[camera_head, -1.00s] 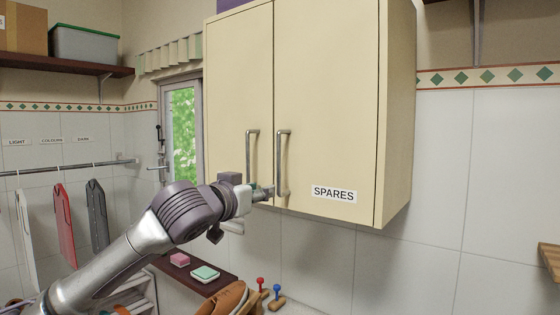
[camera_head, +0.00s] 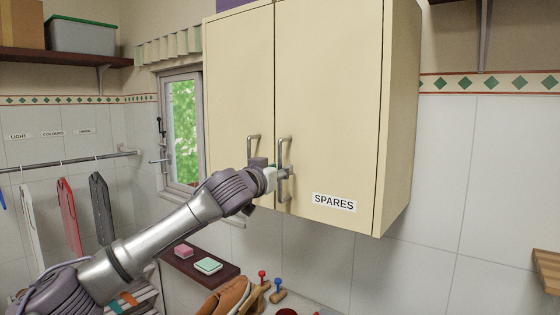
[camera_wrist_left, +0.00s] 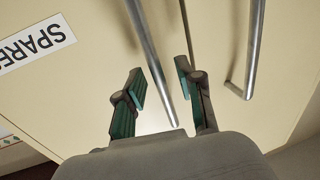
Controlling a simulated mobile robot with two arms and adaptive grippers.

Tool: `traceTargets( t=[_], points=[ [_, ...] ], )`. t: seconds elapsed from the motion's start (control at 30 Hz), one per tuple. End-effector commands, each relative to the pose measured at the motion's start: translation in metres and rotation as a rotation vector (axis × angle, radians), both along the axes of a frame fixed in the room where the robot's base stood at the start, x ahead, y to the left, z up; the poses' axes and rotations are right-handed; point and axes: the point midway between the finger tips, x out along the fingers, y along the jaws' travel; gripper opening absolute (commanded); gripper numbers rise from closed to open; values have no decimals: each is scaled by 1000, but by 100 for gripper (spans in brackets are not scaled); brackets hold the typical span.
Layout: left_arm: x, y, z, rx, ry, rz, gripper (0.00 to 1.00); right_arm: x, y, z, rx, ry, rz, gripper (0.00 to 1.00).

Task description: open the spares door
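The cream wall cabinet has two doors, both shut. The spares door (camera_head: 330,100) is the right one, with a SPARES label (camera_head: 334,203) at its lower part. Its upright metal bar handle (camera_head: 284,150) stands near the gap between the doors. My left gripper (camera_head: 282,175) is at the lower part of this handle. In the left wrist view, its green-padded fingers (camera_wrist_left: 161,90) are open, one on each side of the spares handle (camera_wrist_left: 150,45), with gaps visible. The left door's handle (camera_wrist_left: 254,50) is outside the fingers. My right gripper is not in view.
The left door (camera_head: 235,90) has its own handle (camera_head: 253,150) close beside my gripper. Below are a dark shelf with a pink and a green block (camera_head: 208,265), and brown shoes (camera_head: 228,296). A window (camera_head: 182,130) is to the left.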

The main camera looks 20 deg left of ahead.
Motion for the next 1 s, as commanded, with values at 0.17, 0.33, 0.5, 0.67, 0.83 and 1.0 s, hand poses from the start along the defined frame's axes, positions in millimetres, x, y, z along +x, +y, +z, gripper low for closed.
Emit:
traceTargets(
  t=[0.17, 0.33, 0.5, 0.67, 0.83, 1.0],
  points=[
    [8, -2, 0, 2, 0, 0, 37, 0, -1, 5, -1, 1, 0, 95],
    [9, -2, -1, 2, -1, 0, 37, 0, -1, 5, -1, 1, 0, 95],
    [9, -2, -1, 1, 0, 0, 22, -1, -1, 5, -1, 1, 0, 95],
    [9, -1, -1, 1, 0, 0, 0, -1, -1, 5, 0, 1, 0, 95],
    [9, -1, -1, 1, 0, 0, 0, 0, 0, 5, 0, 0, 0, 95],
    [9, -1, -1, 1, 0, 1, 0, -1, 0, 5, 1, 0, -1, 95]
  ],
)
